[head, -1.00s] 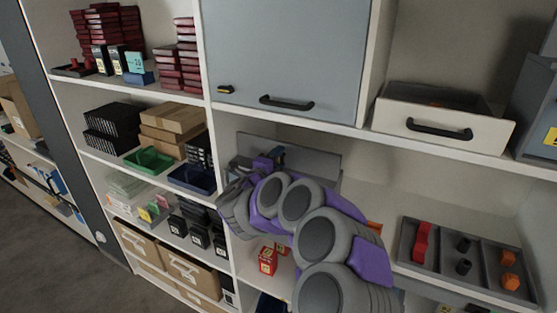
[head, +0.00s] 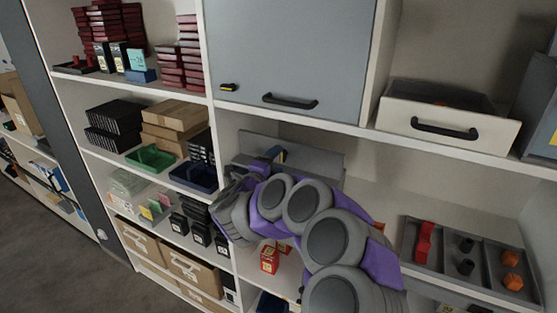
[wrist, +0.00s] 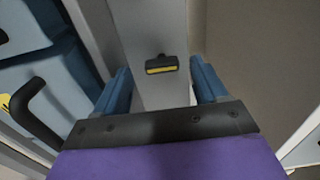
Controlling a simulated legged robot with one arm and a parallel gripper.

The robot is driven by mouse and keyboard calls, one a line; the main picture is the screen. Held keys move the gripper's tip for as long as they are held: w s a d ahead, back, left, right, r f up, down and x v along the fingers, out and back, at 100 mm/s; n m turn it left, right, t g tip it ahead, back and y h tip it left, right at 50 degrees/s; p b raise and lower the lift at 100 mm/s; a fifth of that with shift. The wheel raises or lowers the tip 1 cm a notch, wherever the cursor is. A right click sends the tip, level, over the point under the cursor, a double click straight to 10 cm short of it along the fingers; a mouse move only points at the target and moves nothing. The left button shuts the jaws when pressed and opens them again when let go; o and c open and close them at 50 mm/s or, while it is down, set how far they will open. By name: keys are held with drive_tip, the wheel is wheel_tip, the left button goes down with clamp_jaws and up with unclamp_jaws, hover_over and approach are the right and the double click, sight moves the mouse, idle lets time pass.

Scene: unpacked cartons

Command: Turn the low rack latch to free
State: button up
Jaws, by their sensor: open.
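In the wrist view, a small dark latch (wrist: 161,65) with a yellow stripe sits on a narrow grey upright panel. Its bar lies roughly crosswise in the picture. My gripper (wrist: 160,74) is open, with its blue fingers on either side of the latch and nothing held. I cannot tell whether a finger touches it. In the head view, my gripper (head: 279,155) is in the bay under the grey door, in front of a grey panel (head: 318,158). A small yellowish spot shows at the fingers there; the latch itself is not clear.
The grey door (head: 290,50) above has a black handle and another dark-and-yellow latch (head: 228,87). A drawer (head: 440,125) is at right. A grey tray (head: 447,247) with red, black and orange pieces lies below it. Red boxes (head: 270,259) stand under my arm.

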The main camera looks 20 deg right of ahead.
drive_tip(key=v, duration=1.4)
drive_tip(key=shift+a, duration=0.4)
drive_tip(key=shift+s, duration=0.1)
